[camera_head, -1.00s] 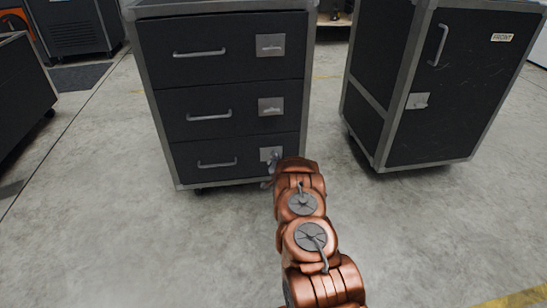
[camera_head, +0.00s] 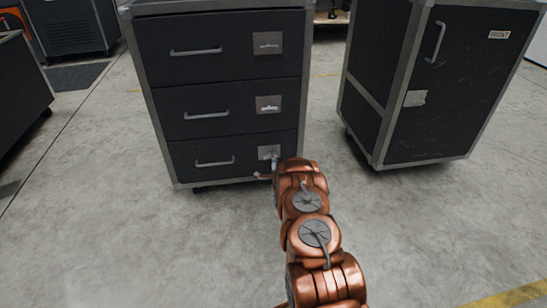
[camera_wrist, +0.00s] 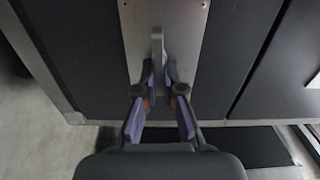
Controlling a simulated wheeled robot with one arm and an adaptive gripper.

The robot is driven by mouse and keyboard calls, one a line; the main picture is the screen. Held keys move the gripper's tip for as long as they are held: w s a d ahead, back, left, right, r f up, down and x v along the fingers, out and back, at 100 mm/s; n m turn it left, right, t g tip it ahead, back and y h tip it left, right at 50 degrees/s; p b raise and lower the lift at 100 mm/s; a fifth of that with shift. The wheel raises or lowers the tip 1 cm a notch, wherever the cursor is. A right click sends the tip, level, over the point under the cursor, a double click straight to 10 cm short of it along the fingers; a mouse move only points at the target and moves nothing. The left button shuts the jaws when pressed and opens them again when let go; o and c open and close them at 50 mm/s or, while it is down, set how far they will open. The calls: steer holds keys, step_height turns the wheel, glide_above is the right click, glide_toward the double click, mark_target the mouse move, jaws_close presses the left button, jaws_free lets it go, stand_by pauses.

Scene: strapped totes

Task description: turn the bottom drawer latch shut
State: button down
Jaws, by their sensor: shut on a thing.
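The bottom drawer (camera_head: 200,158) is closed in the black cabinet, with a bar handle (camera_head: 214,162) and, at its right, a grey latch plate (camera_head: 264,151). Its latch lever shows in the wrist view (camera_wrist: 157,45), standing out from the metal plate (camera_wrist: 190,20). My gripper (camera_wrist: 160,80) is at this latch, with its two fingers closed on either side of the lever. In the head view my copper arm and wrist hide part of the plate and most of the gripper. The lever's exact angle is hard to tell there.
The middle latch (camera_head: 268,106) and top latch (camera_head: 267,44) have levers lying level. A second black cabinet (camera_head: 445,90) stands to the right, with a floor gap between. The floor in front is clear. A dark case (camera_head: 18,90) is at the left edge.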

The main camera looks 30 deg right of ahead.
steer(key=shift+w+a+m, duration=0.1)
steer(key=shift+m, duration=0.3)
steer(key=c, duration=1.3)
jaws_free()
steer(key=shift+s, duration=0.2)
steer(key=shift+v, duration=5.85)
